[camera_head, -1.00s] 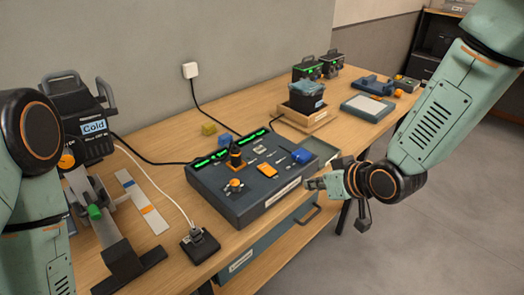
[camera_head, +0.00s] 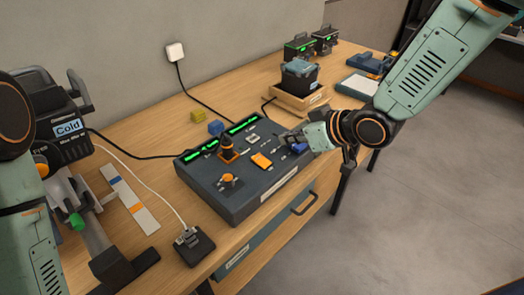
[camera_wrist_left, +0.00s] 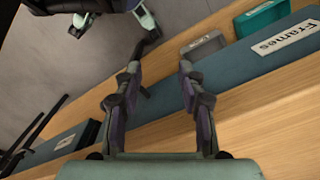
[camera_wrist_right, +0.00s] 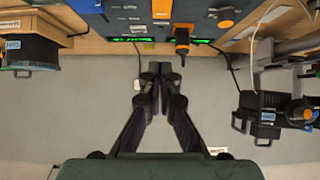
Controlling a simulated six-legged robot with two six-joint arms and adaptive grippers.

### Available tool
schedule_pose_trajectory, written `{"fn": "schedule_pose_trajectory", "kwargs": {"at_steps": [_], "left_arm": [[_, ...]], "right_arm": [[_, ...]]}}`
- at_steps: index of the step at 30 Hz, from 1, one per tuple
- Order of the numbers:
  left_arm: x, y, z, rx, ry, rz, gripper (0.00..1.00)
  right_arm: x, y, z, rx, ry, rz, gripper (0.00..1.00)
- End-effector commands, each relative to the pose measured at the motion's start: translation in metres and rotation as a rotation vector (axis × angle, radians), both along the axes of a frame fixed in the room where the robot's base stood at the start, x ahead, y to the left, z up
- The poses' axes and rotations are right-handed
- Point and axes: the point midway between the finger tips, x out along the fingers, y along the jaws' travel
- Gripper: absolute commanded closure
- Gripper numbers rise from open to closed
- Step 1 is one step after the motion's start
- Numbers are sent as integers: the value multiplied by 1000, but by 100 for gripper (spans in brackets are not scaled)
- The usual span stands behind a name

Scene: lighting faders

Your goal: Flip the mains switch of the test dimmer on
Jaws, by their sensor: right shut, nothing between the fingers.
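A dark console (camera_head: 237,205) with green-lit strips lies on the bench. It carries an orange rocker-like piece (camera_head: 261,160), a black knob on an orange base (camera_head: 227,148), an orange-topped knob (camera_head: 228,181) and small light levers (camera_head: 252,138). I cannot tell which control is the mains switch. My right gripper (camera_head: 292,138) is shut and empty over the console's right end, partly hiding a blue knob there. In the right wrist view its fingers (camera_wrist_right: 160,78) are together, with the console (camera_wrist_right: 120,30) beyond. My left gripper (camera_wrist_left: 160,75) is open and empty in its wrist view.
A small black cable box (camera_head: 194,246) lies in front of the console. A wooden tray (camera_head: 300,100) holding a dark bin stands behind my right gripper.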

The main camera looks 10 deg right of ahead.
Motion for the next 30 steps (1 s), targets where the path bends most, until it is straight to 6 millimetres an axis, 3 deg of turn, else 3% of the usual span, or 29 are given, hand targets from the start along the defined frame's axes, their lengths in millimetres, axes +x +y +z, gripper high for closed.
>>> {"fn": "schedule_pose_trajectory", "kwargs": {"at_steps": [8, 22, 30], "left_arm": [[0, 0, 0, 0, 0, 0, 60], [0, 0, 0, 0, 0, 0, 60], [0, 0, -1, 0, 0, 0, 60]], "right_arm": [[13, 8, -12, -5, 1, 3, 100], [71, 47, -64, -2, 1, 6, 100], [74, 47, -96, 0, 2, 2, 100]]}}
